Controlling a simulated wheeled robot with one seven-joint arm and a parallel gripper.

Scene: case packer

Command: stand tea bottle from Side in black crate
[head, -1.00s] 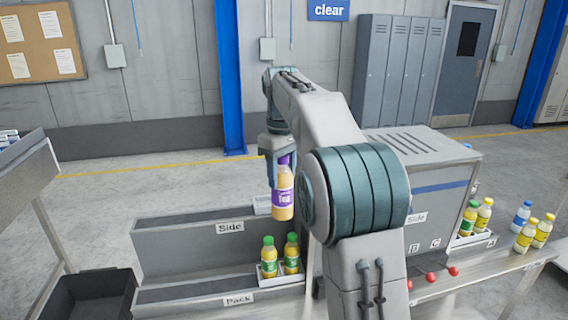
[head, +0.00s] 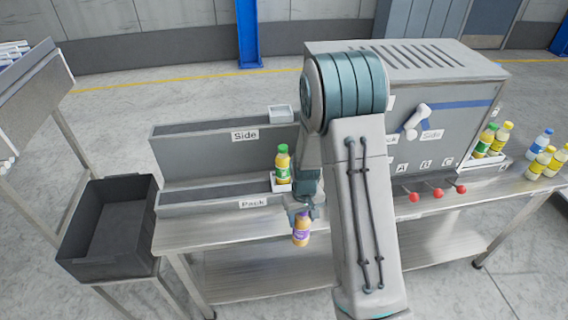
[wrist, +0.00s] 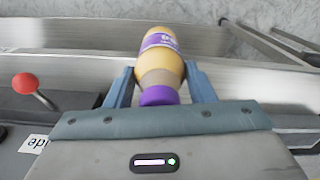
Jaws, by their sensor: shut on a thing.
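The tea bottle (head: 301,234), amber with a purple cap and purple label, is held in my gripper (head: 303,212). It hangs roughly upright, cap up, in front of the steel bench's front edge. The wrist view shows the bottle (wrist: 160,60) between the two blue fingers of my gripper (wrist: 162,84), which are closed on its upper part. The black crate (head: 92,262) stands at the left on a low stand, and its visible inside looks empty. The gripper and bottle are to the right of the crate, with a clear gap between.
The Side lane (head: 190,129) and Pack lane (head: 205,198) are on the bench; a green-capped bottle (head: 282,164) stands at the Pack lane's right end. Red-knobbed levers (head: 438,193) front the grey machine (head: 450,95). A sloped steel rack (head: 35,100) rises behind the crate.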

